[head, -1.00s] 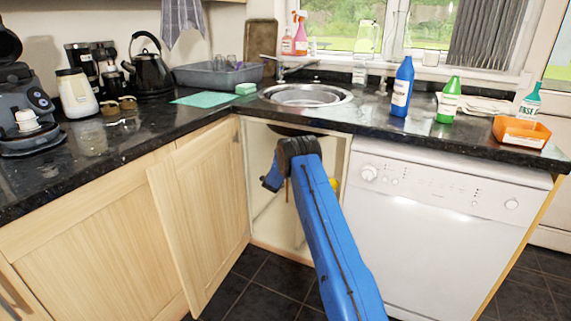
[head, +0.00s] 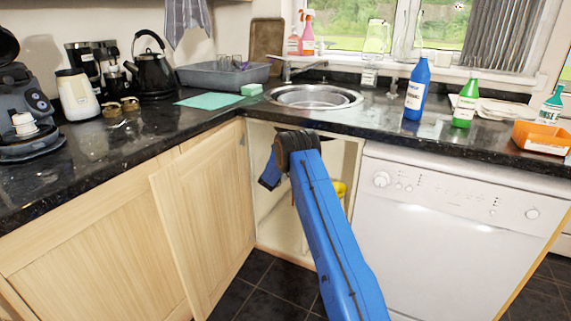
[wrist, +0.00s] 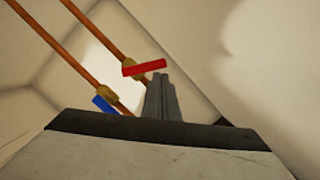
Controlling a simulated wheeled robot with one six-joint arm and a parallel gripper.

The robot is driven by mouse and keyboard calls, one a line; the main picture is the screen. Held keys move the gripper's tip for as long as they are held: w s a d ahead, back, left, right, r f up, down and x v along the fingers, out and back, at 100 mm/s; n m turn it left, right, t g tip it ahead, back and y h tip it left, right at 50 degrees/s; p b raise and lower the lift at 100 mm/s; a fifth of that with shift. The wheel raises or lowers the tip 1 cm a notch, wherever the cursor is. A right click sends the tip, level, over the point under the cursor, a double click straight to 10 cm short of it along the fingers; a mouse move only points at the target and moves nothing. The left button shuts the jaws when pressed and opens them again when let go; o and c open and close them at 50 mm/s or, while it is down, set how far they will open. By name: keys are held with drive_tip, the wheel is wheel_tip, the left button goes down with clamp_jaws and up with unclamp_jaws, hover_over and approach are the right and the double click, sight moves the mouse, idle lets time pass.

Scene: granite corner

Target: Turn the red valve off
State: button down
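The red valve (wrist: 146,67) is a flat red lever on a brass body on a copper pipe, in the wrist view. The lever lies at an angle across the pipe. A blue lever valve (wrist: 103,105) sits on the other copper pipe, lower left, its lever roughly along the pipe. My gripper (wrist: 161,80) has its dark fingers together, with nothing seen between them. Its tips appear just below the right end of the red lever; I cannot tell if they touch. In the head view my arm reaches into the open corner cupboard (head: 265,228), hiding the valves and my gripper.
The cupboard door (head: 205,220) stands open on the left. A white dishwasher (head: 450,225) is close on the right. The dark worktop (head: 225,128) with the sink (head: 313,97) is above the opening. A yellow object (head: 339,189) shows inside, behind my arm.

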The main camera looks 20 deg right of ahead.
drive_tip(key=shift+w+a+f, duration=0.65)
drive_tip(key=shift+w+f, duration=0.15)
drive_tip(key=shift+f, duration=0.05)
drive_tip(key=shift+w+f, duration=0.1)
drive_tip(key=shift+f, duration=0.05)
drive_tip(key=shift+a, duration=0.15)
idle(0.4)
